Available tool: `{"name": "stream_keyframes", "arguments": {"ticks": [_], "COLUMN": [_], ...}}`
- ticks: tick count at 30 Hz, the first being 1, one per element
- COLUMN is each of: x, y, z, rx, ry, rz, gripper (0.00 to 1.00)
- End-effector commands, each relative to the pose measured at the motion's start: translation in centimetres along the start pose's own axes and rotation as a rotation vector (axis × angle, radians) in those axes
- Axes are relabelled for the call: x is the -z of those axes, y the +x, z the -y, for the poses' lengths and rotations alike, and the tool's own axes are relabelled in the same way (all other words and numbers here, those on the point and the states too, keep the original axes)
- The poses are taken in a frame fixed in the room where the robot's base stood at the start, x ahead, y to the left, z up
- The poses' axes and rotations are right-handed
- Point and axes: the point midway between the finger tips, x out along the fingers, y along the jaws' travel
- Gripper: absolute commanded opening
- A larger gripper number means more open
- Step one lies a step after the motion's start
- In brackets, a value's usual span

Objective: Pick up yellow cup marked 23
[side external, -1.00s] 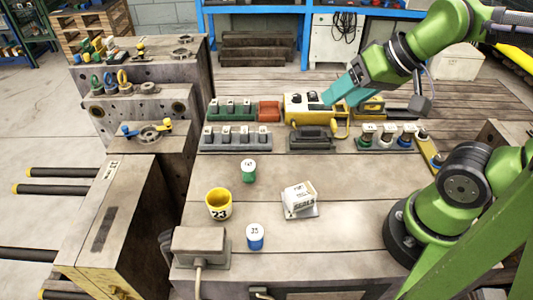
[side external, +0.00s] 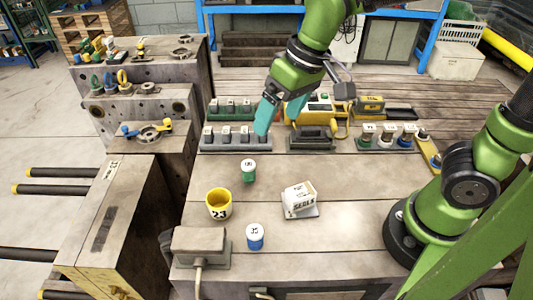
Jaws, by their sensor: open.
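The yellow cup marked 23 (side external: 218,205) stands upright on the wooden bench, left of centre, with its open top and dark number showing. My gripper (side external: 277,122) is open, with teal fingers pointing down above the back part of the bench. It is behind and to the right of the cup, well apart from it. Nothing shows between the fingers.
A green white-topped container (side external: 249,171) stands behind the cup and a blue one (side external: 255,237) in front right. A white block (side external: 299,199) lies on the right. A grey box (side external: 199,246) stands close in front. Racks (side external: 236,141) line the back.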

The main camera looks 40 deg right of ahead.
Motion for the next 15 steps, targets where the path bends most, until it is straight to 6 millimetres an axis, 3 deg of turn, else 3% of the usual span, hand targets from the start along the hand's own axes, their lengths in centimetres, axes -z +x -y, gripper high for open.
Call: {"name": "stream_keyframes", "arguments": {"ticks": [3,9,12,15], "x": [2.0,4.1,5.1,6.2], "y": [3.1,7.5,8.4,7.5], "z": [4.0,9.4,10.9,11.3], "rx": [-0.036,-0.1,-0.125,-0.135], "ry": [-0.14,-0.329,-0.382,-0.398], "rz": [0.117,0.249,0.278,0.273], "gripper": [0.88,0.88,0.88,0.88]}}
